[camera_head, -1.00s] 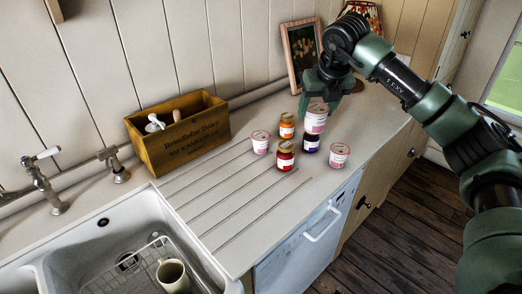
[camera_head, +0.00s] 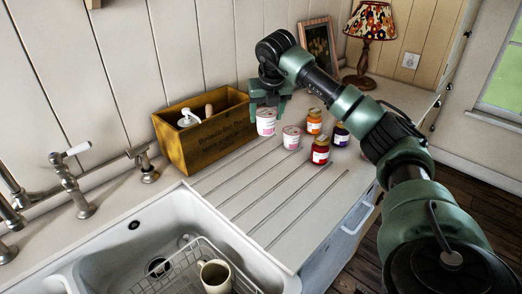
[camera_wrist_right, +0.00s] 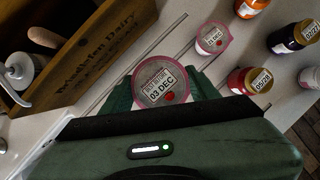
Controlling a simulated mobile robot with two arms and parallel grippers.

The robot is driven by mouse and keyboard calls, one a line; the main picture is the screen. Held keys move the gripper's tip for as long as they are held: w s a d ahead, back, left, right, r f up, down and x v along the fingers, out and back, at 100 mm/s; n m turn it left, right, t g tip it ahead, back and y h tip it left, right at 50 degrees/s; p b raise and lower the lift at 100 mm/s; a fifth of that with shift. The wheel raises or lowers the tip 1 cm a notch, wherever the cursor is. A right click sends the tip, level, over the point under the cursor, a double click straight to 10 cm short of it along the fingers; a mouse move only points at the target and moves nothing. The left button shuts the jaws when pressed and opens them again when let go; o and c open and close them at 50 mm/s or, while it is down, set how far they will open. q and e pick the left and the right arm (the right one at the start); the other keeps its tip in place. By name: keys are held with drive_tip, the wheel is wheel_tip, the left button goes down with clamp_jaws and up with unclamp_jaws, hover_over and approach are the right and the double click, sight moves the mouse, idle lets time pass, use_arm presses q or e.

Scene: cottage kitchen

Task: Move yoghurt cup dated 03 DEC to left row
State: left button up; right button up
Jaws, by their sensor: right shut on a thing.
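The yoghurt cup dated 03 DEC (camera_wrist_right: 160,84) is held in my right gripper (camera_wrist_right: 163,96), its lid and label facing the right wrist camera. In the head view this white and pink cup (camera_head: 266,124) hangs under the right gripper (camera_head: 268,106), left of a second yoghurt cup (camera_head: 291,138). That second cup also shows in the right wrist view (camera_wrist_right: 213,38), apart from the held one. I cannot tell whether the held cup's base touches the counter. My left gripper is not in view.
An orange jar (camera_head: 314,122), a red jar (camera_head: 320,150) and a dark purple jar (camera_head: 341,134) stand right of the cups. Another cup (camera_wrist_right: 311,78) is at the wrist view's right edge. A wooden box (camera_head: 205,135) stands close on the left. The sink (camera_head: 180,225) is in front.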

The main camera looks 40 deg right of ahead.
wheel_tip(320, 180, down, 12)
drive_tip(key=shift+a+f+p, duration=0.1)
drive_tip(key=shift+p, duration=0.75)
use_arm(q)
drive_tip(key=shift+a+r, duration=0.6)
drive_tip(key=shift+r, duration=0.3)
use_arm(e)
drive_tip(key=shift+w, duration=0.1)
drive_tip(key=shift+f, duration=0.15)
drive_tip(key=shift+f, duration=0.15)
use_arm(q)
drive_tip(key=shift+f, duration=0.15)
use_arm(e)
drive_tip(key=o, duration=1.5)
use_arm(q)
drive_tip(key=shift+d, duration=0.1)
